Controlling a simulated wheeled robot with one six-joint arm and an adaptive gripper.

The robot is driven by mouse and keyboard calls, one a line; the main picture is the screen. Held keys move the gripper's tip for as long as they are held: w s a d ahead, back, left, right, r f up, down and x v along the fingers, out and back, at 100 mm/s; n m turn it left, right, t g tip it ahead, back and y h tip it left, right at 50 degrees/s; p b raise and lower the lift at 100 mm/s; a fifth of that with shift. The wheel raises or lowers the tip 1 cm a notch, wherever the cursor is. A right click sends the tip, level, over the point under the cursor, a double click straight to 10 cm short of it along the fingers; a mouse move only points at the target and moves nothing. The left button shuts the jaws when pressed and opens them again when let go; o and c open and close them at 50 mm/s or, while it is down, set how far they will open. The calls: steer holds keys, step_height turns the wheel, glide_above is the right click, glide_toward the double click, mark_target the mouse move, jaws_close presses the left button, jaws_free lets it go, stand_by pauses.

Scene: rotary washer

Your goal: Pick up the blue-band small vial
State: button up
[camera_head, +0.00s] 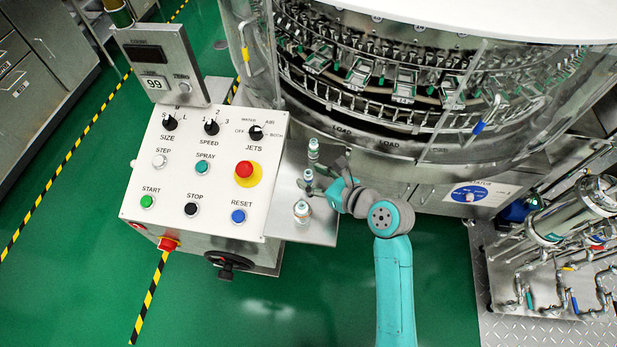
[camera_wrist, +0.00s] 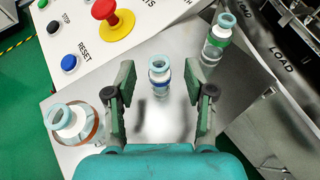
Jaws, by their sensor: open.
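The blue-band small vial (camera_wrist: 159,72) stands upright on the steel shelf (camera_wrist: 145,130). In the wrist view it shows between the tips of my gripper (camera_wrist: 160,88), with clear space on both sides. My gripper is open and empty; whether the tips reach around the vial or stop short of it I cannot tell. In the head view the vial (camera_head: 308,177) is the middle one of three in a row, just left of my gripper (camera_head: 322,180).
A green-band vial (camera_wrist: 217,38) stands toward the washer, and a larger orange-band vial (camera_wrist: 74,125) stands on the other side. The white control panel (camera_head: 190,220) borders the shelf on the left. The rotary washer (camera_head: 400,90) rises behind it.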

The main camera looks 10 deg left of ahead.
steer(key=shift+x, duration=0.95)
steer(key=c, duration=0.9)
steer(key=shift+c, duration=0.2)
